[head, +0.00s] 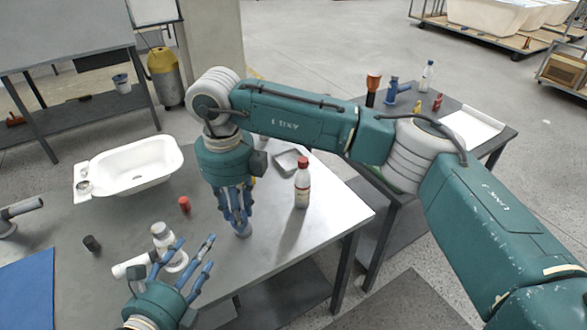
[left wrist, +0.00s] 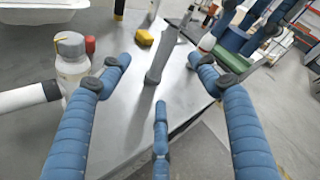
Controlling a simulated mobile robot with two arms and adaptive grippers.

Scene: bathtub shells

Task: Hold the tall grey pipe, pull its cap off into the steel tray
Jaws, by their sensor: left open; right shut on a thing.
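The tall grey pipe (left wrist: 161,55) stands on the steel table, bare along its visible length in the left wrist view. My left gripper (head: 190,268) is open and empty, left of the pipe. Its spread fingers (left wrist: 160,85) frame the pipe in the wrist view without touching it. The steel tray (head: 290,161) lies behind my right gripper.
A white bottle (head: 161,234) and white pipe piece (head: 128,265) are close to my left gripper. A red piece (head: 184,204), dark piece (head: 92,243) and white tub shell (head: 135,166) lie further left.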

